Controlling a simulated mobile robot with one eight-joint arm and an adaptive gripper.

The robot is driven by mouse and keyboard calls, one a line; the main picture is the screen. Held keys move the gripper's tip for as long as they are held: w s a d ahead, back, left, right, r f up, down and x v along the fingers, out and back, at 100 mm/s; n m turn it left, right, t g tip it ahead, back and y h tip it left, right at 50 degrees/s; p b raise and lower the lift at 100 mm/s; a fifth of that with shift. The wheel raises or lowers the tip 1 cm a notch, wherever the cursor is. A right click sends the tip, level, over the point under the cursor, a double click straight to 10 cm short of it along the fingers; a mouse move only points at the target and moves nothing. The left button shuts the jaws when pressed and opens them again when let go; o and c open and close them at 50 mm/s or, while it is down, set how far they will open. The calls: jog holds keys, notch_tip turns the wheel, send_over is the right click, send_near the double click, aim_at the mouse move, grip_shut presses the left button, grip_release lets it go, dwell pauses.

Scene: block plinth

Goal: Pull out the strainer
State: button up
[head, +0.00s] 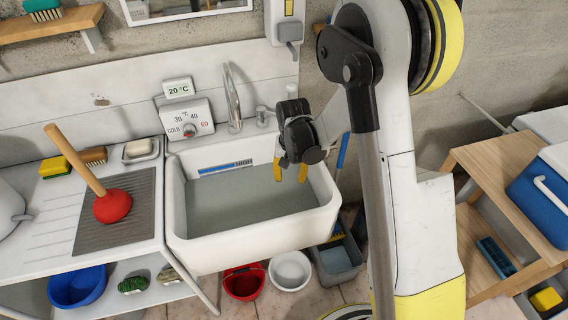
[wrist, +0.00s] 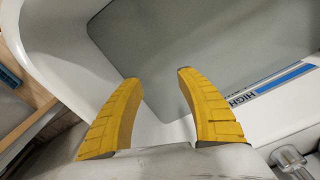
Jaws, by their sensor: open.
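No strainer shows in either view. The white sink (head: 252,232) holds murky grey water (head: 240,200), and its bottom is hidden. The water (wrist: 200,40) also fills much of the wrist view, with nothing visible beneath its surface. My gripper (head: 291,172) is above the back right part of the sink, its yellow fingers pointing down. In the wrist view my gripper (wrist: 158,78) is open, with nothing between its fingers; the white sink wall and the water show behind them.
A blue-marked label strip (head: 225,167) is on the sink's back wall. The faucet (head: 233,100) stands behind the sink, left of my gripper. A red plunger (head: 112,206) stands on the drainboard at left. Several buckets, including a red one (head: 244,282), stand below the sink.

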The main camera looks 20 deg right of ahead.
aim_at(289, 197)
jog(key=shift+g, duration=0.3)
jog(key=f+b, duration=0.1)
jog(key=f, duration=0.3)
jog(key=f+b, duration=0.1)
jog(key=f, duration=0.4)
jog(key=f+b, duration=0.1)
jog(key=f, duration=0.4)
jog(key=shift+w+b, duration=0.25)
jog(key=shift+b, duration=0.05)
grip_shut()
